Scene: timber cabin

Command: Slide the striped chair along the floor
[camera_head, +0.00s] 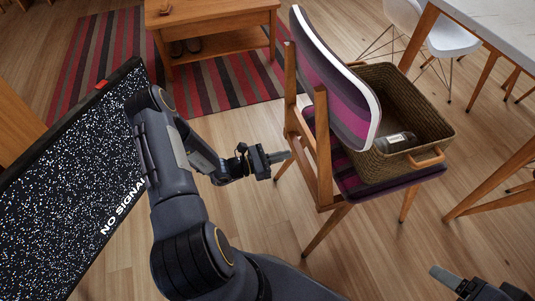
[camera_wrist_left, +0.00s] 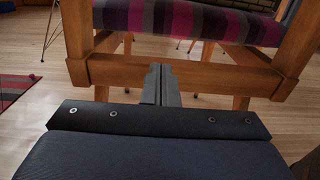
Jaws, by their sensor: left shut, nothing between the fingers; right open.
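The striped chair (camera_head: 322,75) stands upright on the wooden floor, with a purple and grey striped back and seat and wooden legs. Its back faces my left arm. A wicker basket (camera_head: 425,113) with a dark bottle-like item inside sits on its seat. My left gripper (camera_head: 284,156) is shut and empty, just left of the chair's rear frame. In the left wrist view its fingers (camera_wrist_left: 160,85) point at the chair's wooden rear rail (camera_wrist_left: 200,75); I cannot tell whether they touch it. My right gripper (camera_head: 445,277) shows only partly at the lower right and is open.
A screen reading "NO SIGNAL" (camera_head: 70,180) stands at the left. A wooden bench (camera_head: 215,22) stands on a striped rug (camera_head: 90,65) behind. A table (camera_head: 490,20) and white chairs (camera_head: 455,38) are at the right. Floor (camera_head: 400,255) in front of the chair is clear.

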